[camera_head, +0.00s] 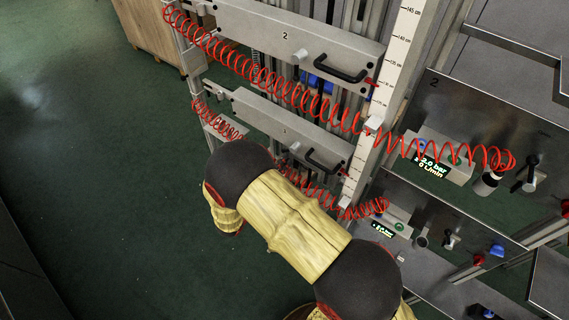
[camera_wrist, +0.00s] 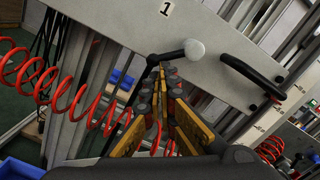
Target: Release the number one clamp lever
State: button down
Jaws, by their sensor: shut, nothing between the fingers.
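In the wrist view, a pale plate marked "1" (camera_wrist: 130,22) carries the clamp lever (camera_wrist: 172,55), a bent black rod ending in a white ball knob (camera_wrist: 195,48). The knob end points right, and the rod's other end bends downward. My gripper (camera_wrist: 167,68) is shut and empty, with its yellow-and-grey fingers close together. The fingertips are just below the lever rod, left of the knob. I cannot tell whether they touch it. In the head view, my arm hides the gripper and the lever.
A black handle (camera_wrist: 248,77) is on the plate, right of the knob. A red coiled hose (camera_wrist: 45,80) hangs at left. In the head view, plate "2" (camera_head: 300,48) is above a lower plate (camera_head: 300,137); instrument panels (camera_head: 475,120) stand right. Green floor (camera_head: 110,180) is clear left.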

jog(key=shift+w+a+r+m, duration=0.25)
jog(key=shift+w+a+m, duration=0.1)
jog(key=shift+m, duration=0.65)
jog(key=shift+w+a+r+m, duration=0.2)
jog(key=shift+a+r+m, duration=0.1)
jog(key=shift+m, duration=0.7)
jog(key=shift+w+a+r+m+h, duration=0.1)
jog(key=shift+a+r+m+h, duration=0.05)
jog(key=shift+m, duration=0.3)
jog(key=shift+w+a+r+m+h, duration=0.1)
jog(key=shift+m+h, duration=0.05)
jog(key=shift+m, duration=0.3)
jog(key=shift+w+a+r, duration=0.1)
jog(key=shift+a+r, duration=0.1)
jog(key=shift+r, duration=0.15)
dwell(1.7)
dwell(0.6)
jog(key=s+a+f, duration=0.4)
jog(key=s+a, duration=0.2)
jog(key=s, duration=0.3)
jog(key=shift+f, duration=0.25)
dwell(0.5)
